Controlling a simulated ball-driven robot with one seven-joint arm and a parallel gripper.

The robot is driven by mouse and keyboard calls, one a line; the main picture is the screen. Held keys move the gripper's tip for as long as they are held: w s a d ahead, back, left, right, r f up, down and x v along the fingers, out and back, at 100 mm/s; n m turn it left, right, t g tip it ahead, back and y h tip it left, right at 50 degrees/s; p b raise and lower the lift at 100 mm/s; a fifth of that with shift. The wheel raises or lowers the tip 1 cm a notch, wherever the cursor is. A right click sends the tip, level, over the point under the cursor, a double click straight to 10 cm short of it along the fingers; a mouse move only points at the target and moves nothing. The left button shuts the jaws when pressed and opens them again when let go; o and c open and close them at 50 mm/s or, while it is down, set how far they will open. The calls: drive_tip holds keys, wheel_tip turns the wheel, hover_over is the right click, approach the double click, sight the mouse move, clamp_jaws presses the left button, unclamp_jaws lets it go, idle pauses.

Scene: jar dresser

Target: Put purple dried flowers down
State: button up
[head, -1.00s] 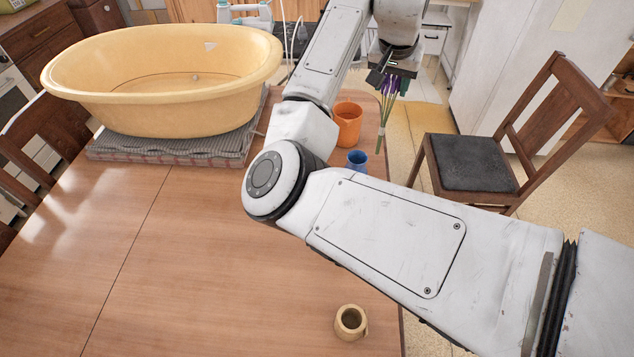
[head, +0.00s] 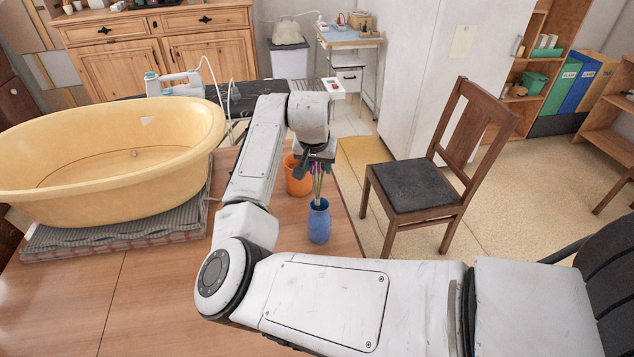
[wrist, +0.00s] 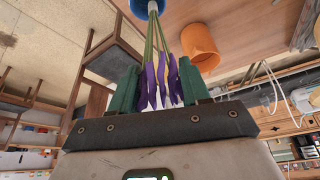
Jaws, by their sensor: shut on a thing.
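The purple dried flowers (wrist: 161,84) are a bunch of purple heads on thin green stems. My gripper (wrist: 160,88) is shut on them, the heads between its green fingers in the wrist view. In the head view my gripper (head: 318,160) is above the blue jar (head: 319,222), and the flower stems (head: 318,188) hang down to its mouth. The jar also shows at the top of the wrist view (wrist: 140,9), with the stem ends at its opening. I cannot tell how deep they reach. The heads are mostly hidden in the head view.
An orange pot (head: 297,180) stands just behind and left of the jar on the wooden table (head: 150,290). A yellow tub (head: 110,165) rests on a folded grey cloth (head: 120,228) at the left. A dark wooden chair (head: 425,185) stands right of the table.

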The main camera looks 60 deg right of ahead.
sight(318, 183)
drive_tip(key=shift+f+p, duration=0.4)
drive_tip(key=shift+f, duration=2.9)
drive_tip(key=o, duration=1)
drive_tip(key=shift+f, duration=0.1)
